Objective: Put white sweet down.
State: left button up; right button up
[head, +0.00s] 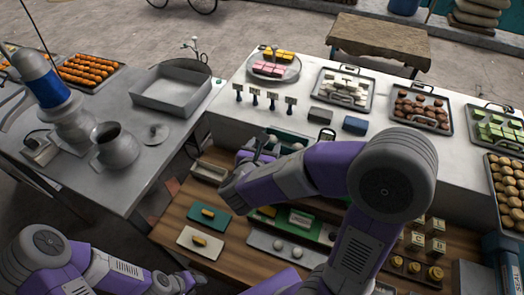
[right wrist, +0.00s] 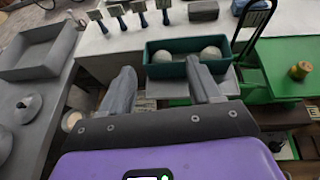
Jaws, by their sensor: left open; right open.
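Two round white sweets (right wrist: 162,57) (right wrist: 211,53) lie in a teal box (right wrist: 190,43) in the right wrist view. The teal box (head: 284,133) is partly hidden by my right arm in the head view. My right gripper (right wrist: 163,80) is open, with its fingers apart and nothing held between them; the box lies just beyond the fingertips. It also shows in the head view (head: 256,152). White sweets (head: 279,244) also lie on a grey tray (head: 260,241) on the wooden shelf. My left gripper (head: 190,283) is low at the bottom left, open, away from the sweets.
An empty grey square tray (head: 172,90) and a metal pot (head: 115,145) stand on the left table. Trays of sweets, such as a brown one (head: 421,108), line the white counter. Small signs (head: 254,95) stand near the box. My right arm covers part of the shelf.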

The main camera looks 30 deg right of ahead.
jog(key=shift+v, duration=1.35)
dwell(1.5)
